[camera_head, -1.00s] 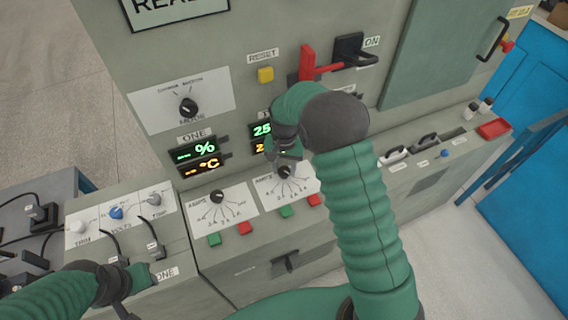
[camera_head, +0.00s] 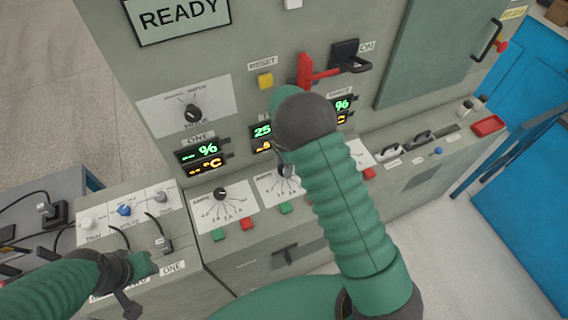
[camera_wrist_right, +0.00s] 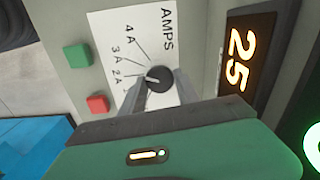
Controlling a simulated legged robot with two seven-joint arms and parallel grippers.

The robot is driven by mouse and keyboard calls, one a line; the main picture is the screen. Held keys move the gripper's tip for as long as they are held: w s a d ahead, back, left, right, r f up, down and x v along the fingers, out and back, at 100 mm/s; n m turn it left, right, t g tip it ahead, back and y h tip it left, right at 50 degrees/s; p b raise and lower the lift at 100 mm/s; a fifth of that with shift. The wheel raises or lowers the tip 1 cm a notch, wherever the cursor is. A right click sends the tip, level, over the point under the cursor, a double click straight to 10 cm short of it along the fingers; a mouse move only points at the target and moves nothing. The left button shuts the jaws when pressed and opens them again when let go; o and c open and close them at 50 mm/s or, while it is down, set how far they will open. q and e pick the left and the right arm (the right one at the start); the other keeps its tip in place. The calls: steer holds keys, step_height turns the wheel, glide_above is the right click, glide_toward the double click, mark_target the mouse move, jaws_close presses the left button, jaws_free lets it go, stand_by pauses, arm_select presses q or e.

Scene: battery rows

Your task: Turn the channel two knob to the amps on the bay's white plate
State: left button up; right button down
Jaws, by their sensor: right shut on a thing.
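The channel two plate (camera_head: 268,188) is white with a fan of printed lines. It also shows in the right wrist view (camera_wrist_right: 112,30) with AMPS and the labels 4A, 3A and 2A. Its black round knob (camera_wrist_right: 160,79) has a pale mark on the side toward the labels; the exact value is unclear. My right gripper (camera_wrist_right: 160,85) is shut on this knob, a finger on each side. In the head view my right arm hides most of the knob and part of the plate. My left gripper (camera_head: 138,276) is low at the left by the panel; its jaws are unclear.
Channel one's plate and knob (camera_head: 221,194) sit just left. Green (camera_wrist_right: 77,55) and red (camera_wrist_right: 97,104) buttons lie beside the gripped plate. A lit display (camera_wrist_right: 240,58) reads 25. A red lever (camera_head: 305,70) stands above. Cables and plugs crowd the lower left.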

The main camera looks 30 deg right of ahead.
mark_target(283, 168)
steer(key=shift+w+m, duration=0.1)
steer(key=shift+m, duration=0.5)
steer(key=c, duration=0.9)
jaws_free()
steer(key=shift+a, duration=0.1)
step_height(283, 168, up, 12)
